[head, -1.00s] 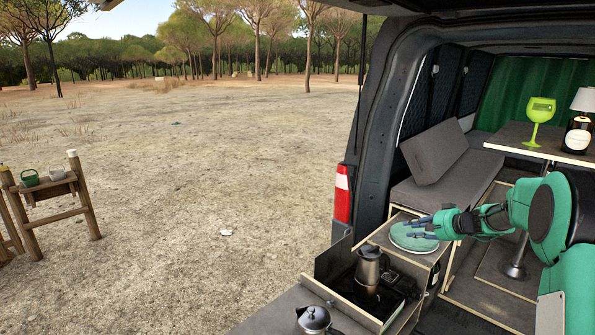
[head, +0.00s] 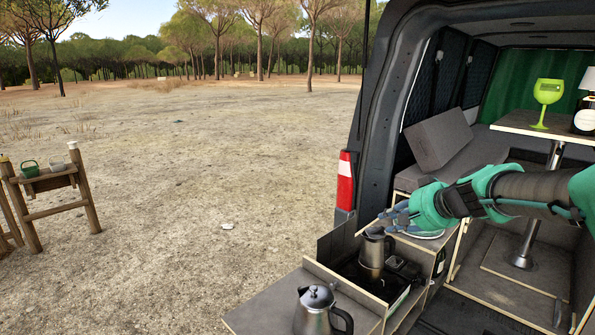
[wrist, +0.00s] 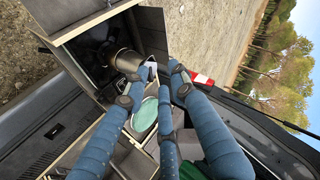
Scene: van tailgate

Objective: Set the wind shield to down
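The wind shield (head: 337,238) is a dark flat panel standing upright along the outer side of the camp stove (head: 399,268). It also shows in the wrist view (wrist: 153,30) as a grey panel beside the stove. A steel pot (head: 372,254) stands on the stove. My gripper (head: 388,217) is above the back of the stove, behind the pot and to the right of the shield. In the wrist view its blue fingertips (wrist: 162,70) are apart, with nothing seen between them. They look near the shield's end but contact cannot be told.
A second steel kettle (head: 317,308) stands on the front counter (head: 258,312). A green plate (wrist: 146,113) lies below my fingers on the wooden cabinet. The van's side frame and red tail light (head: 345,182) are close behind the shield. Open ground lies left.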

